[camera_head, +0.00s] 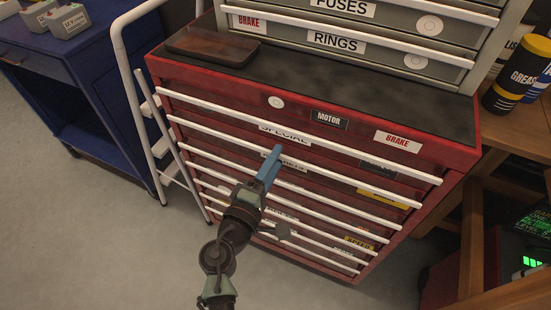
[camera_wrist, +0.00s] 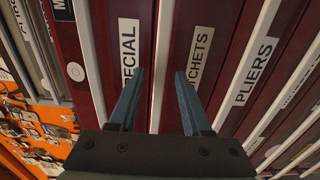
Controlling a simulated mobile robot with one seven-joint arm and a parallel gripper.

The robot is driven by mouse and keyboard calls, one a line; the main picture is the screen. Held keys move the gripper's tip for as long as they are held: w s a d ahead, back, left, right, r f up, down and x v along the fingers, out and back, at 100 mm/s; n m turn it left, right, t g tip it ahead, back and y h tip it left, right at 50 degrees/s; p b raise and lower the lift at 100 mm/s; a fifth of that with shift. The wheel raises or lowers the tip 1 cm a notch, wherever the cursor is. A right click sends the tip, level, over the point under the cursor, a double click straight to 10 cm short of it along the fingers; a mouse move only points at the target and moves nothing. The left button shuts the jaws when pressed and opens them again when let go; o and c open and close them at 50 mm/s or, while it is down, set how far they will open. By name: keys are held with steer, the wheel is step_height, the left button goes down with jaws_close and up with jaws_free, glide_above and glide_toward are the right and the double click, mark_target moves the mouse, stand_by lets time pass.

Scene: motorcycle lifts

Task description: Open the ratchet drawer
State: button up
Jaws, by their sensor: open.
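The ratchet drawer (camera_wrist: 184,25) is a dark red front in the tool cabinet, marked with a white RATCHETS label (camera_wrist: 200,52). It looks shut, flush with its neighbours. A white bar handle (camera_wrist: 163,40) runs between the SPECIAL and RATCHETS labels. My gripper (camera_wrist: 160,72) is open and empty in the wrist view, with the bar handle showing between its blue fingers. Whether the fingertips reach past the bar is hard to tell. In the head view my gripper (camera_head: 272,165) is at the cabinet front and partly covers the RATCHETS label.
The red cabinet (camera_head: 180,75) has several similar bars close together, including one beside the PLIERS label (camera_wrist: 256,72). A brown tray (camera_head: 213,46) lies on its top. A white ladder (camera_head: 134,75) and blue bench (camera_head: 82,95) stand left, a wooden table (camera_head: 520,130) right. The floor in front is clear.

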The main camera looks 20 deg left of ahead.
steer(key=shift+w, duration=0.35)
jaws_close()
stand_by(1.2)
